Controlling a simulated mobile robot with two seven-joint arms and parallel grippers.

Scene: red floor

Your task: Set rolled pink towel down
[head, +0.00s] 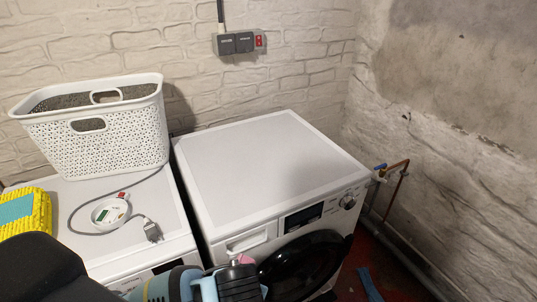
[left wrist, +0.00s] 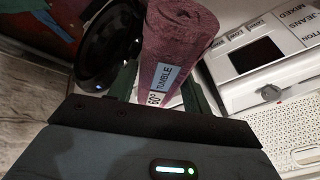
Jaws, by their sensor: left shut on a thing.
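The rolled pink towel (left wrist: 182,32) is in my left gripper (left wrist: 163,88), between the two green fingers in the left wrist view. It looks dusky pink there and carries a white tag reading "60° TUMBLE". In the head view my left gripper (head: 215,284) is at the bottom centre, in front of the right-hand white machine (head: 265,165). Only small bits of pink show around it; the rest of the towel is hidden behind the gripper and arm. My right gripper is not in view.
The right-hand machine's top is bare. The left-hand machine (head: 178,225) bears a white perforated basket (head: 105,142), a white round device with a coiled cable (head: 110,213) and a yellow woven thing (head: 38,212). Brick walls close the back and right. A pipe (head: 398,185) stands at right.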

